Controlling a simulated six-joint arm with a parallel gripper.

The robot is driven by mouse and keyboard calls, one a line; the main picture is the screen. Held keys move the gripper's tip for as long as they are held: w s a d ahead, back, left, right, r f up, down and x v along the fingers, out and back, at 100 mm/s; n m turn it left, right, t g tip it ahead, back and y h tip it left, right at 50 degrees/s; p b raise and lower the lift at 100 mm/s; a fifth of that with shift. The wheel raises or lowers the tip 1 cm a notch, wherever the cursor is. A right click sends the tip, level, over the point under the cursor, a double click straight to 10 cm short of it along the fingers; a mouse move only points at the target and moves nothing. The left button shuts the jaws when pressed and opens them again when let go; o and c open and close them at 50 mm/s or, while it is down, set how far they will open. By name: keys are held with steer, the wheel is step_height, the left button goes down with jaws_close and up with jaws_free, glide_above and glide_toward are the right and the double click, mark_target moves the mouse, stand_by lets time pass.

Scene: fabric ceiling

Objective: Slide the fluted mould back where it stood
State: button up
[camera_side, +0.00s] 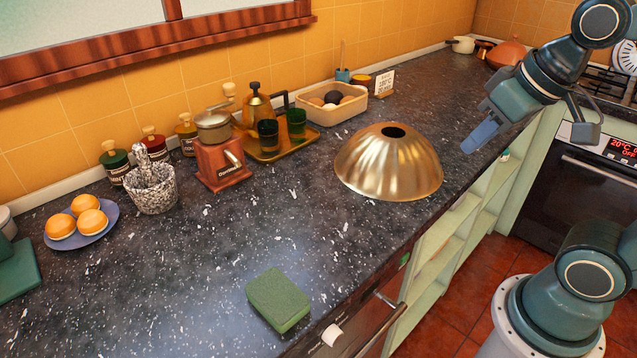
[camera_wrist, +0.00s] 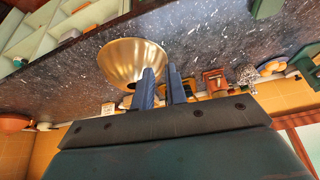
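The fluted mould (camera_side: 385,168) is a shiny gold dome with fine flutes and a dark hole at its top. It stands wide side down on the speckled dark counter, close to the front edge. It also shows in the wrist view (camera_wrist: 125,62), partly covered by a finger. My gripper (camera_side: 472,142) hangs in the air to the right of the mould, apart from it. In the wrist view its two blue fingers (camera_wrist: 161,70) stand a little apart with nothing between them.
Behind the mould are a tray (camera_side: 268,150) with green cups and a kettle, a bin (camera_side: 338,112) of round things, and a small sign (camera_side: 384,83). A red grinder (camera_side: 222,165) stands left. A green sponge (camera_side: 278,299) lies near the front edge. Counter left of the mould is clear.

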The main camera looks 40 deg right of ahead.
steer(key=w+d+m, duration=0.1)
steer(key=w+d, duration=0.1)
steer(key=w+d+r+m+h, duration=0.1)
steer(key=w+m, duration=0.1)
steer(key=w, duration=0.1)
steer(key=w+d+m+g, duration=0.1)
steer(key=w+d, duration=0.1)
steer(key=w, duration=0.1)
steer(key=shift+d+r, duration=0.35)
jaws_close()
steer(key=w+d+f+m+g, duration=0.1)
steer(key=w+d+f+m, duration=0.3)
steer(key=d, duration=0.4)
steer(key=w+d+f+m+g+h, duration=0.1)
steer(key=w+d+f+m+g, duration=0.1)
steer(key=w+d+f+m, duration=0.2)
steer(key=w+d+f+m+g+h, duration=0.1)
steer(key=w+d+f+m, duration=0.3)
steer(key=w+d, duration=0.3)
steer(key=d, duration=0.5)
steer(key=shift+d+f+m, duration=0.15)
steer(key=shift+d+m, duration=0.2)
steer(key=shift+m, duration=0.05)
steer(key=shift+w, duration=0.1)
